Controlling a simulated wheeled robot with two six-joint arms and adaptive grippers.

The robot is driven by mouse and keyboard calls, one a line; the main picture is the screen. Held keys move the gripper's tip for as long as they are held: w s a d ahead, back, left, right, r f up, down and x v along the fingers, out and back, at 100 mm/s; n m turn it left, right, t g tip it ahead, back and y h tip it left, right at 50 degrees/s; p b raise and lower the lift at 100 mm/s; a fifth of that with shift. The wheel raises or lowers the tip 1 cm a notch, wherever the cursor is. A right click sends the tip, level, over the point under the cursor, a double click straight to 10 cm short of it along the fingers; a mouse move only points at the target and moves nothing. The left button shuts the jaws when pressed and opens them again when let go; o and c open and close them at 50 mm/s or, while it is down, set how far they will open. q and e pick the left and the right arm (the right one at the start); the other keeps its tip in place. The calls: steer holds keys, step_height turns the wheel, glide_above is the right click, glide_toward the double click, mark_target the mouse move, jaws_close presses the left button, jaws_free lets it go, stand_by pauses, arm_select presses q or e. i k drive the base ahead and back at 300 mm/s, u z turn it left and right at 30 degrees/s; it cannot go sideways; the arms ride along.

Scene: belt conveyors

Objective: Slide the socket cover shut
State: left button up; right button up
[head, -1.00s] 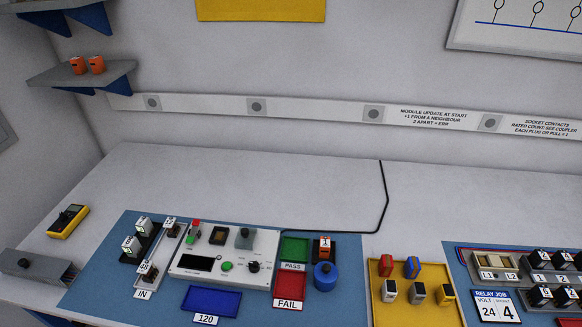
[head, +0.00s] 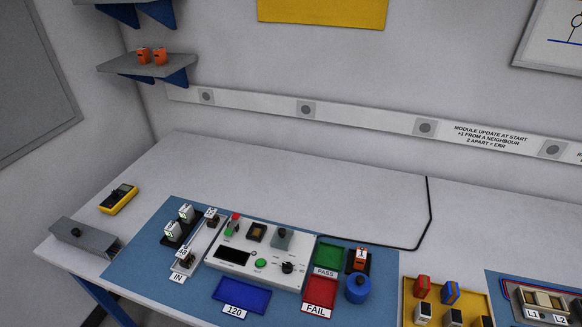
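A light grey test box (head: 222,264) stands on the blue mat and carries a small dark socket (head: 256,233) with a brownish inside. Just right of the socket is a grey block with a dark knob (head: 282,239), which looks like the socket cover. It sits beside the socket, and the socket's opening shows uncovered. The box also has a dark display (head: 232,256), a green button (head: 261,263) and a black dial (head: 287,267). Neither of my grippers is in view.
Left of the box are white-labelled modules (head: 172,231) and the IN rail (head: 184,267). A blue tray (head: 240,295), green PASS tray (head: 329,253), red FAIL tray (head: 319,291) and blue cylinder (head: 358,289) surround it. The bench behind (head: 300,190) is mostly clear, with a black cable (head: 430,205).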

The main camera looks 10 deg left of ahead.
mark_target(282, 232)
steer(key=z, duration=0.65)
steer(key=k, duration=1.05)
steer(key=z, duration=1.45)
steer(key=i, duration=1)
steer(key=u, duration=1.25)
steer(key=i, duration=0.6)
steer(key=u, duration=0.7)
